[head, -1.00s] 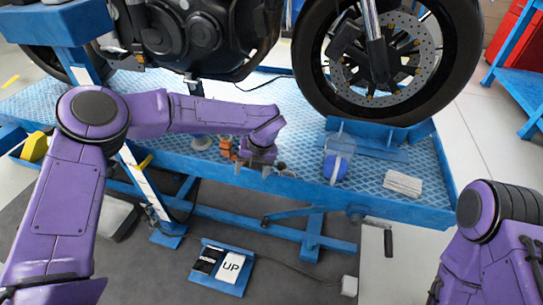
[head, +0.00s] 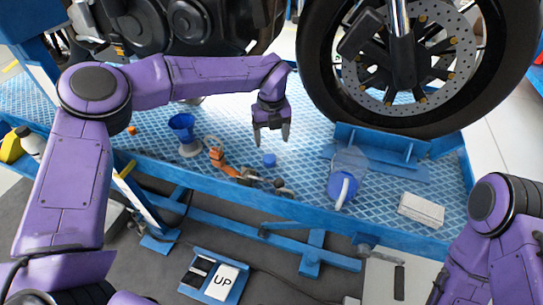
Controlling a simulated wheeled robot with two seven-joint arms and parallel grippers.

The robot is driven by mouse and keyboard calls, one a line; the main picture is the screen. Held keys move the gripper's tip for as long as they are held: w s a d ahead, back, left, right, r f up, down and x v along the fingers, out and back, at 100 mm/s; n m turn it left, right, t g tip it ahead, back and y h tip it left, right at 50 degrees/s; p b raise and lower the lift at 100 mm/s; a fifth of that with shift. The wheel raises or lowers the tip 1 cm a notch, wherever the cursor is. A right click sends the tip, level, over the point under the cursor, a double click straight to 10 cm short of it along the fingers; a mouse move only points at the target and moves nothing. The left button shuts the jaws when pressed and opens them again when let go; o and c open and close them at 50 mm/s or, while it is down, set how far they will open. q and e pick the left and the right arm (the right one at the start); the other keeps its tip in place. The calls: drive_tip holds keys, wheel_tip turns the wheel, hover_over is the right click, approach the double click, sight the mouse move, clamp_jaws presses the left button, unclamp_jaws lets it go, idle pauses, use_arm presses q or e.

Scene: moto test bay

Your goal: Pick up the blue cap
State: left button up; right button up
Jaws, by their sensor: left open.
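The small blue cap (head: 269,160) sits on the blue lift platform (head: 310,188), just behind its front edge. My left gripper (head: 271,139) points down with its two fingers apart and nothing between them. It appears just above and behind the cap in the picture, apart from it; the exact height gap is hard to tell. My right arm shows at the lower right, but its gripper is not visible.
Left of the cap are a blue funnel (head: 182,124) and an orange-handled tool (head: 216,156). Small dark parts (head: 279,186) lie in front. The motorcycle wheel (head: 318,75) rises behind.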

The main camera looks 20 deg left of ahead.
sight(269, 158)
use_arm(q)
drive_tip(key=f, duration=0.3)
drive_tip(key=f+b, duration=0.1)
drive_tip(key=f, duration=0.5)
drive_tip(key=shift+s+a, duration=0.1)
drive_tip(key=shift+a, duration=0.25)
drive_tip(key=shift+r, duration=0.15)
drive_tip(key=shift+c, duration=1)
drive_tip(key=c, duration=0.9)
